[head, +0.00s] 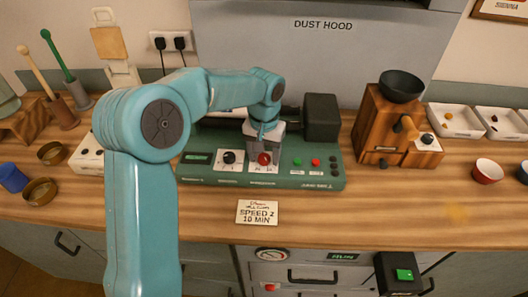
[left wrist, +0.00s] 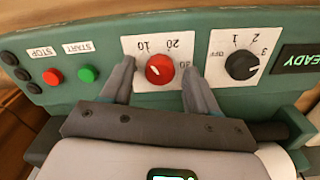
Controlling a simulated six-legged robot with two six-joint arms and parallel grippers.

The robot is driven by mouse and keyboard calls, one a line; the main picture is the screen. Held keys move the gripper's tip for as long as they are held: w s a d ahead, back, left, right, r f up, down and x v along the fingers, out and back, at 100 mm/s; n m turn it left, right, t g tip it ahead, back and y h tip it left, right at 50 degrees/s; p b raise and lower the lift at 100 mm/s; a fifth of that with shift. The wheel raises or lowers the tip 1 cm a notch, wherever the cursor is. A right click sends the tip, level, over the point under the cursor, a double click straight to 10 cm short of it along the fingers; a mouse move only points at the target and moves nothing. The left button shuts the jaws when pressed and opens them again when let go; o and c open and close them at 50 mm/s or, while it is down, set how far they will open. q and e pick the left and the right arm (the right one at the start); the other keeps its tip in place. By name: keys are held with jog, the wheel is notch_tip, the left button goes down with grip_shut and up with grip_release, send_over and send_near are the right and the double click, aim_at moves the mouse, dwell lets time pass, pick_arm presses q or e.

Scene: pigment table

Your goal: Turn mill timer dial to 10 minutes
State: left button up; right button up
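The mill (head: 310,182) is a green machine on the wooden bench. Its timer dial is a red knob (left wrist: 160,69) on a white plate marked 10, 20 and 30; the red knob also shows in the head view (head: 264,158). A pale mark shows on the knob, but I cannot tell exactly which way it points. My left gripper (left wrist: 159,76) is open, with one finger on each side of the red knob and visible gaps to it. In the head view my left gripper (head: 264,143) is over the front panel. My right gripper is not in view.
A black speed knob (left wrist: 241,65) sits beside the timer plate, near a READY display (left wrist: 300,60). Green START (left wrist: 88,74) and red STOP (left wrist: 53,77) buttons sit on the other side. A card (head: 257,212) reads "SPEED 2 10 MIN". A wooden grinder (head: 375,125) stands right of the mill.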

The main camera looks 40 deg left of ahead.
aim_at(264, 157)
pick_arm(q)
jog(key=shift+r, duration=0.15)
notch_tip(264, 157, up, 16)
jog(key=p, duration=0.1)
jog(key=shift+r, duration=0.1)
dwell(0.5)
